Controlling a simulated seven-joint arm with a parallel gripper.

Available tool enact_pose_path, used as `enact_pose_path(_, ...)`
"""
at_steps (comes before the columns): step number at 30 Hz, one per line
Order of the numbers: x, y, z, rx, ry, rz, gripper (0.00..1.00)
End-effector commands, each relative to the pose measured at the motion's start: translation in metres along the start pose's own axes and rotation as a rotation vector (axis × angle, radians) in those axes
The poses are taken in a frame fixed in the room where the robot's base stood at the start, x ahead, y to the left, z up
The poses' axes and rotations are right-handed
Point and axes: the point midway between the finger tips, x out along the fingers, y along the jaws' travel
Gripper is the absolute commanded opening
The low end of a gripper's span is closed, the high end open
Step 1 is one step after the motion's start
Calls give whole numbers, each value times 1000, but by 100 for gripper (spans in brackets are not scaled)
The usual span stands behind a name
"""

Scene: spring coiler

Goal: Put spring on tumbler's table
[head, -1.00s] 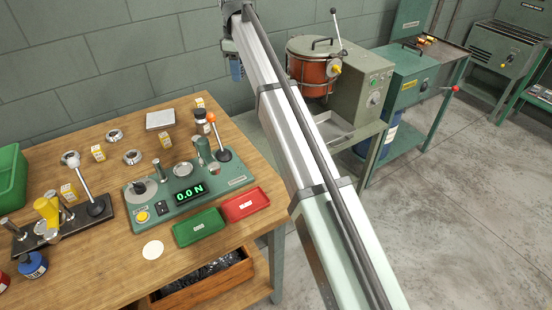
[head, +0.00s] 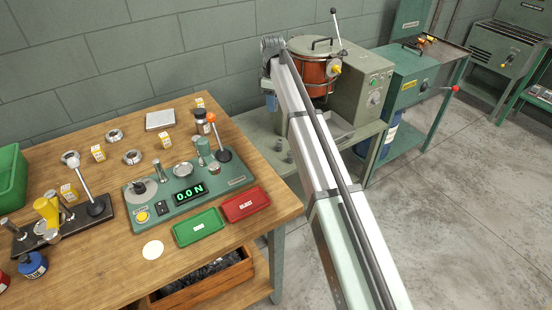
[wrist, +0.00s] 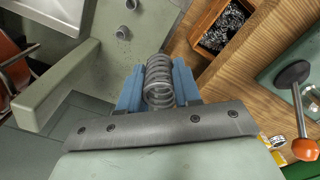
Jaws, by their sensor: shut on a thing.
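A coiled metal spring (wrist: 158,80) stands between the blue jaws of my gripper (wrist: 157,88) in the wrist view. My gripper is shut on it. In the head view the jaws show only as a small blue bit (head: 271,103) below the arm's end, and the spring cannot be made out there. The tumbler (head: 309,78) is an orange drum in a wire frame beside a grey-green control box. Its grey-green table (head: 262,130) lies below my gripper in the head view. In the wrist view the table (wrist: 95,95) shows beyond the jaws; the exact height gap is unclear.
The wooden bench (head: 110,255) stands left of the tumbler, with a force tester (head: 165,205), a green tray (head: 198,228) and a red tray (head: 245,204). Short studs (wrist: 122,32) stick up from the table.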

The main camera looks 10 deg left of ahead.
Motion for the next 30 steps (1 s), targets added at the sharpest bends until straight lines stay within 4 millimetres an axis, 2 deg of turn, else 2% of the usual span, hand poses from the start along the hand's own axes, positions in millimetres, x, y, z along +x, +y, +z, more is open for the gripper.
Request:
enact_pose_path(1,21,-2,1,0,-2,-3,2)
enact_pose_path(6,80,-1,1,0,-2,-3,2)
enact_pose_path(12,142,-1,0,0,-1,-2,2)
enact_pose_path(15,167,0,0,0,-1,-2,2)
enact_pose_path(18,185,0,0,0,-1,-1,2)
enact_pose_path(30,227,0,0,0,0,0,2)
